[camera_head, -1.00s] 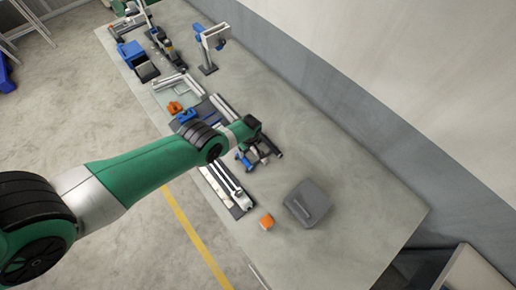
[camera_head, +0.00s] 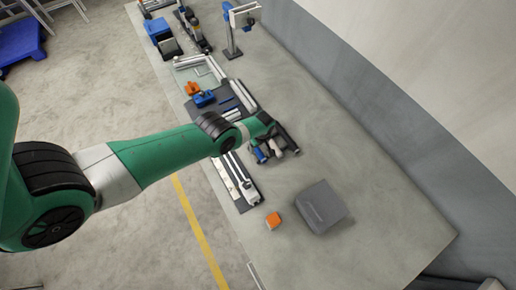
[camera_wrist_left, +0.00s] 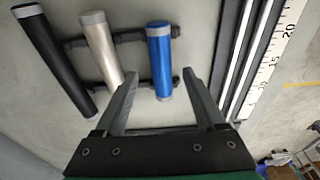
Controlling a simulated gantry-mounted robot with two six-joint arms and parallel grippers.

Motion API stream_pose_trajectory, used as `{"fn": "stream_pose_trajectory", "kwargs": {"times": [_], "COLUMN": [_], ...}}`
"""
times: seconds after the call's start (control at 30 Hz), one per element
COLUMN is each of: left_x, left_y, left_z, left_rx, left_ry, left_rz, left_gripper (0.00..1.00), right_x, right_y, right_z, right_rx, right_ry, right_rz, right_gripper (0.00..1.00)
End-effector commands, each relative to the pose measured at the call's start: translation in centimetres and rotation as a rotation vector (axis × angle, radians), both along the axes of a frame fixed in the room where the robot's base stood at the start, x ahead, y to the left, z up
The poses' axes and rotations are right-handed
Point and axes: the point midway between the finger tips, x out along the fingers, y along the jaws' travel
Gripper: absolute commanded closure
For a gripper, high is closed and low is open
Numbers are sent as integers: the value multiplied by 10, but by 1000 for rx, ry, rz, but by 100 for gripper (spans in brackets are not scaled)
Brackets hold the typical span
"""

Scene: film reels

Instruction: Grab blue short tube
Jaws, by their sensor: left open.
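The blue short tube (camera_wrist_left: 160,62) has grey ends and stands out in the left wrist view, just beyond and between the fingers of my left gripper (camera_wrist_left: 160,90). The gripper is open, with one finger on each side of the tube's lower end and nothing held. A silver tube (camera_wrist_left: 101,50) and a longer black tube (camera_wrist_left: 52,60) lie to its left, with dark rack bars showing between the tubes. In the head view, the blue tube (camera_head: 260,155) is small, just below my left arm's wrist, and the arm partly hides the rack. The right gripper does not show.
A white ruler and metal rails (camera_wrist_left: 262,55) lie right of the gripper. A blue clamp-like piece (camera_head: 203,98) lies behind the arm. The table's right side is clear.

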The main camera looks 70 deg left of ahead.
Motion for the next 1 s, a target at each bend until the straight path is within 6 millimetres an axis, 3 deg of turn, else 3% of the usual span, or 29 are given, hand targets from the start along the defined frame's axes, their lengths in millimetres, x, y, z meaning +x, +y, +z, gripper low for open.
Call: {"fn": "stream_pose_trajectory", "kwargs": {"times": [0.03,0.13,0.4,0.8,1.0], "left_x": [-3,-2,-2,-2,-2], "left_y": [1,3,4,4,4], "left_z": [-20,-33,-32,-32,-32], "left_rx": [0,0,0,0,0], "left_ry": [1,-1,0,0,-1], "left_rz": [2,2,1,0,0], "left_gripper": [28,28,28,98,100], "right_x": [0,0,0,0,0], "right_y": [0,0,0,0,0], "right_z": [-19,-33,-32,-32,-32], "right_rx": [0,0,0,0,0], "right_ry": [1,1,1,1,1], "right_rz": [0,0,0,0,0], "right_gripper": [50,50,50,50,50]}}
